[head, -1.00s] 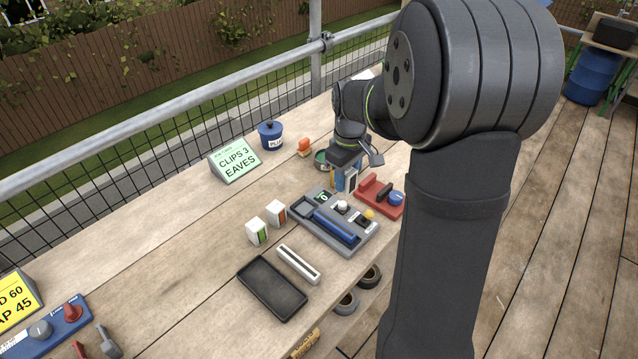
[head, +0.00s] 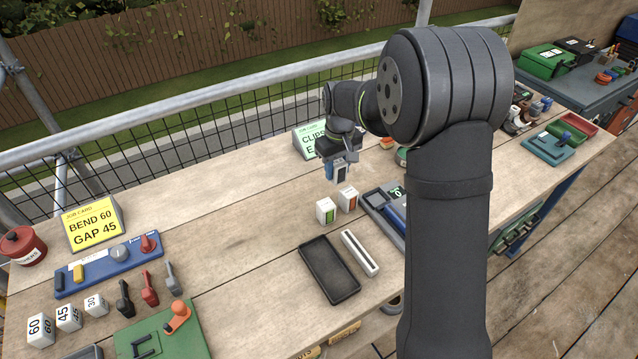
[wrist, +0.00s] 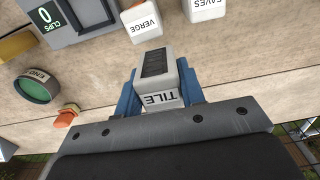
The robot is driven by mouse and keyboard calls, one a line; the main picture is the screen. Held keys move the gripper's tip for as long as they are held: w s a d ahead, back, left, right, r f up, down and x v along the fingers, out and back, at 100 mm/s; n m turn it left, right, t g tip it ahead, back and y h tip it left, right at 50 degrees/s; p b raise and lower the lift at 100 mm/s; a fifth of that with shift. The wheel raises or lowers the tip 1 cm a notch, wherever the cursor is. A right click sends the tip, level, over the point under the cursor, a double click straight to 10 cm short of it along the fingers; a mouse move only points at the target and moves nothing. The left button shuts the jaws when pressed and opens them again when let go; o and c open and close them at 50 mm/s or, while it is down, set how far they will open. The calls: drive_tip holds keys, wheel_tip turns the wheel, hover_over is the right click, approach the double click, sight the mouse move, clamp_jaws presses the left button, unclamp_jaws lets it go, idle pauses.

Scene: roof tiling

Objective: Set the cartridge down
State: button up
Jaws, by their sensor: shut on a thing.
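My gripper (head: 339,160) is shut on the TILE cartridge, a pale block with a dark strip. The cartridge (wrist: 154,68) is between the blue fingers in the wrist view, its label facing me. It hangs over the bench behind the two standing white cartridges. Whether it touches the wood is hard to tell. The VERGE cartridge (wrist: 142,20) and the EAVES cartridge (wrist: 205,8) show at the top of the wrist view. In the head view the two white cartridges (head: 326,210) stand side by side in front of my gripper.
The grey clips unit (head: 373,202), its display reading 0 in the wrist view (wrist: 92,12), is partly hidden by my arm. A black tray (head: 329,270) and a white slotted bar (head: 359,252) lie nearer. The green job card (head: 308,138) stands behind. Bench left of the cartridges is clear.

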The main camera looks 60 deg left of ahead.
drive_tip(key=s+a+f, duration=0.1)
drive_tip(key=a, duration=0.1)
drive_tip(key=s+a+f, duration=0.1)
drive_tip(key=s+f, duration=0.1)
drive_tip(key=shift+s+a, duration=0.15)
drive_tip(key=shift+a, duration=0.25)
drive_tip(key=shift+f, duration=2.05)
drive_tip(key=shift+f, duration=0.1)
drive_tip(key=o, duration=1)
wheel_tip(320, 180, up, 12)
